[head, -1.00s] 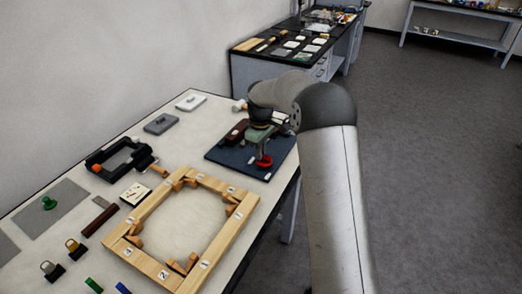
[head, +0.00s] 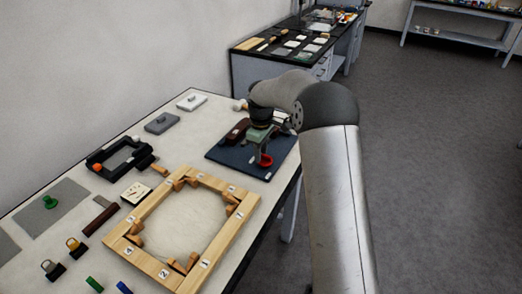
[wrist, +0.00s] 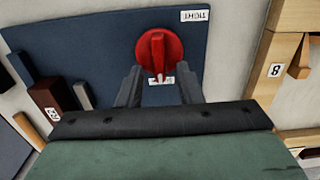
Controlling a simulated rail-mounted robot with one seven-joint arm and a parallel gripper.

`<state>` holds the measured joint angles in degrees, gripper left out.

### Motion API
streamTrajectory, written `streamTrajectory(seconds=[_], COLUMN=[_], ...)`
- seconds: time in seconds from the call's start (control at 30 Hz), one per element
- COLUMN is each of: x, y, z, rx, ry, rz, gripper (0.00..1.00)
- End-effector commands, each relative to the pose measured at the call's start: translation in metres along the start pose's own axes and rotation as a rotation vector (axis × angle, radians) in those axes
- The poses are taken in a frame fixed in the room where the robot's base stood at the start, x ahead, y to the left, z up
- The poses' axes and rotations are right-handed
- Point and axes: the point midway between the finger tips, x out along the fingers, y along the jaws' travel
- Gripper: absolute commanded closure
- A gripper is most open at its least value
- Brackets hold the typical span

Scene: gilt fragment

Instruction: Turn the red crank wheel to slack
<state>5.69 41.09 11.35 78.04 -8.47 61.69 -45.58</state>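The red crank wheel (head: 264,160) is on a dark blue board (head: 226,156) near the table's right edge. In the wrist view the wheel (wrist: 172,52) shows as a red disc with a raised red bar across it. An upside-down white label reading "TIGHT" (wrist: 194,15) is beside it on the board. Another small white label is partly hidden at the wheel's near edge. My gripper (wrist: 159,82) is open, its two dark fingers apart, pointing at the wheel with nothing between them that I can see gripped. In the head view my gripper (head: 258,148) is just above the wheel.
A numbered wooden frame (head: 238,222) lies left of and nearer than the board. A dark red block (wrist: 52,98) stands on the board. A black clamp-like frame (head: 103,156) and grey plates (head: 162,122) lie farther left.

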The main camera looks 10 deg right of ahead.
Motion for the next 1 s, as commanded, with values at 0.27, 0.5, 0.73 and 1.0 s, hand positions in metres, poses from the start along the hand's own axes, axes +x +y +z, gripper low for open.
streamTrajectory(seconds=[0.27,0.5,0.73,1.0], x=[-0.02,-0.077,-0.131,-0.169], y=[0.001,0.001,0.001,0.0], z=[-0.001,-0.001,-0.001,0.0], rx=[0.001,0.001,0.0,-0.001], ry=[0.003,0.004,0.003,0.001], rz=[0.003,0.005,0.003,0.0], gripper=[0.67,0.67,0.67,0.67])
